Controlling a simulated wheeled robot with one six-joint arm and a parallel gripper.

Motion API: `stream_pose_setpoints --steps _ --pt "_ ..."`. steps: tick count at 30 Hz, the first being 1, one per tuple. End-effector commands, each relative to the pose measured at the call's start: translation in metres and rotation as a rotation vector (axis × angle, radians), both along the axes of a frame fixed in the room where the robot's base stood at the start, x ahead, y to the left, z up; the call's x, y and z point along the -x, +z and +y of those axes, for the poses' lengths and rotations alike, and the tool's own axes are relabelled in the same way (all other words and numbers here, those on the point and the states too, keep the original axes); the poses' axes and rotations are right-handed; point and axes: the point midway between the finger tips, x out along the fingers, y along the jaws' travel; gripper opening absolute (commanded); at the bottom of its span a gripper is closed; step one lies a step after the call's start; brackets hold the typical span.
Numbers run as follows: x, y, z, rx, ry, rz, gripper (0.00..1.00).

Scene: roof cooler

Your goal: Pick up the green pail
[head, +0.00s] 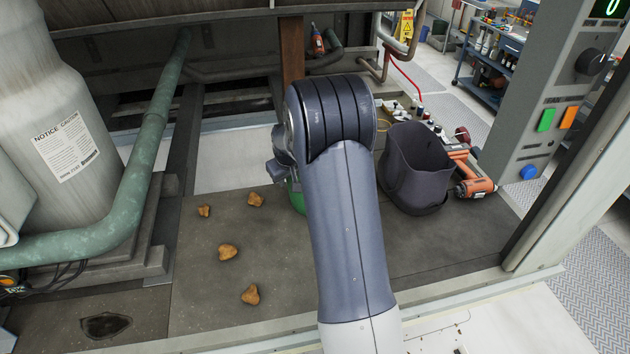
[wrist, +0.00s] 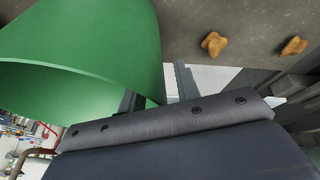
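The green pail (wrist: 85,40) fills the upper left of the wrist view, with its open mouth partly showing. In the head view only a sliver of the green pail (head: 297,196) shows, behind my arm. My gripper (wrist: 158,90) is open at the pail's edge. One finger shows in front of the green and the other just beyond the pail's right edge, so the wall appears to lie between them. I cannot tell whether either finger touches it. In the head view my arm hides most of the gripper.
Several brown lumps (head: 228,251) lie on the dark floor panel left of my arm. A dark grey bin (head: 415,175) stands to the right, with an orange power tool (head: 475,187) beside it. A green pipe (head: 145,150) and a large tank (head: 50,110) stand at left.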

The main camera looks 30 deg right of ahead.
Motion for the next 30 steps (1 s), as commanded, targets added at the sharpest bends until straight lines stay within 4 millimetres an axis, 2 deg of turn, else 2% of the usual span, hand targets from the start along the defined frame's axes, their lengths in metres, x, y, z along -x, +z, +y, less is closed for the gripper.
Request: stream_pose_setpoints --steps 9,21,30 --pt "-0.0016 -0.0047 -0.0005 0.0 0.0 0.0 0.31" --pt "-0.0015 -0.0046 -0.0004 0.0 0.0 0.001 0.0" --pt "-0.0016 -0.0044 -0.0005 0.0 0.001 0.0 0.0"
